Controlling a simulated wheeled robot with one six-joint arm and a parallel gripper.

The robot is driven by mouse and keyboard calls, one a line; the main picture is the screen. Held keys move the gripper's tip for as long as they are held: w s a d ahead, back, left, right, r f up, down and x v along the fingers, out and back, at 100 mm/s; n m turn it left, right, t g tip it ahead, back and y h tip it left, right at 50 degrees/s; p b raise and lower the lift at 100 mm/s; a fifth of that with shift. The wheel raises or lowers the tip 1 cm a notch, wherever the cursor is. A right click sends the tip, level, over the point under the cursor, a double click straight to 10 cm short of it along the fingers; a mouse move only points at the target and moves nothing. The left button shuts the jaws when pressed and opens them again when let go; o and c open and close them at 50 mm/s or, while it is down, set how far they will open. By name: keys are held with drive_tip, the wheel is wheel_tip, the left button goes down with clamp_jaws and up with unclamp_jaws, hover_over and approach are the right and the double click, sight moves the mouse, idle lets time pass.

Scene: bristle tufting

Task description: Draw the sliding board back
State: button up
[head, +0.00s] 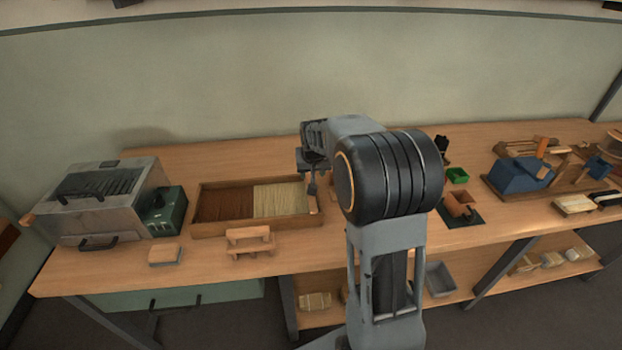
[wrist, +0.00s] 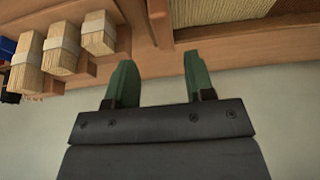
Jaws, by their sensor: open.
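A wooden tray (head: 205,229) holds brown bristle (head: 223,202) on its left and cream bristle (head: 280,199) on its right. My gripper (head: 312,190) hangs at the tray's right end, pointing down. In the wrist view its two green fingers are apart with nothing between them, and my gripper (wrist: 158,70) lies over the table edge beside a wooden corner of the tray (wrist: 160,22). I cannot pick out with certainty which piece is the sliding board. My arm hides the table right of the tray in the head view.
A grey and green machine (head: 105,200) stands left of the tray. A small wooden stand (head: 249,241) is in front.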

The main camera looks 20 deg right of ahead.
drive_tip(key=v, duration=0.6)
drive_tip(key=shift+r, duration=0.2)
drive_tip(key=shift+s, duration=0.1)
drive_tip(key=s+a+n+p, duration=0.1)
drive_tip(key=s+a, duration=0.2)
drive_tip(key=s, duration=0.4)
drive_tip(key=s+a+n+p, duration=0.1)
drive_tip(key=s+a, duration=0.2)
drive_tip(key=s, duration=0.4)
drive_tip(key=s+a+n+y+p, duration=0.1)
drive_tip(key=s+a, duration=0.3)
drive_tip(key=s, duration=0.4)
drive_tip(key=shift+r+g, duration=0.4)
drive_tip(key=shift+r, duration=0.05)
